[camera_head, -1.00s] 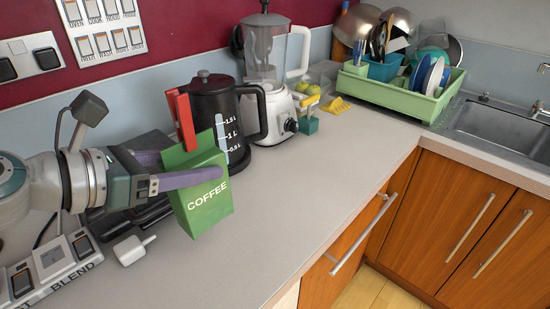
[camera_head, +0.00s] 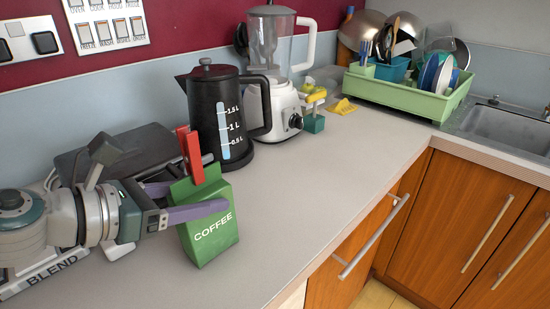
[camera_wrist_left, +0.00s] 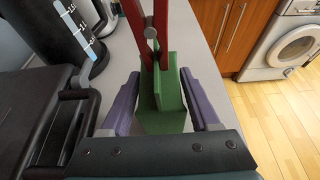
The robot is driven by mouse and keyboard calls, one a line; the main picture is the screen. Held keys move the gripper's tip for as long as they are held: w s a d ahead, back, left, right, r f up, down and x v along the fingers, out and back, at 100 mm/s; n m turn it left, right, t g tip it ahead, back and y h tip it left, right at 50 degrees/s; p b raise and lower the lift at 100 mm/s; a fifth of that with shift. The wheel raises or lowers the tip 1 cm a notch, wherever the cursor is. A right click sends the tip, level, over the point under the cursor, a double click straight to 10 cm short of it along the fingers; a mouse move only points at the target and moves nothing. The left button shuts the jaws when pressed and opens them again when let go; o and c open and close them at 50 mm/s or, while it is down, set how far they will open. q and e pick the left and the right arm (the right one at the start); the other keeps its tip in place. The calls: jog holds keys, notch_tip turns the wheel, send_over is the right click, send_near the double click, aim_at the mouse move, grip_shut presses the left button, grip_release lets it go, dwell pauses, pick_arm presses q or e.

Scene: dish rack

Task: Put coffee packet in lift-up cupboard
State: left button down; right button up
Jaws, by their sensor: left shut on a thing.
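The green coffee packet (camera_head: 210,229) has a red clip (camera_head: 192,157) on its top edge. My left gripper (camera_head: 190,208) is shut on the packet, with one purple finger on each side of it. The packet is roughly upright over the counter; I cannot tell whether its base touches the surface. In the left wrist view the packet (camera_wrist_left: 165,112) sits between the two purple fingers, with the red clip (camera_wrist_left: 148,35) beyond. My right gripper is not in view. No lift-up cupboard shows in either view.
A black kettle (camera_head: 203,110) and a white blender (camera_head: 285,95) stand behind the packet. A black appliance (camera_head: 110,155) is behind my left arm. A green dish rack (camera_head: 400,95) stands by the sink (camera_head: 508,130). The counter's middle (camera_head: 320,175) is clear.

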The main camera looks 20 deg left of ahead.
pick_arm(q)
jog(key=shift+r, duration=0.15)
jog(key=shift+c, duration=0.6)
grip_release()
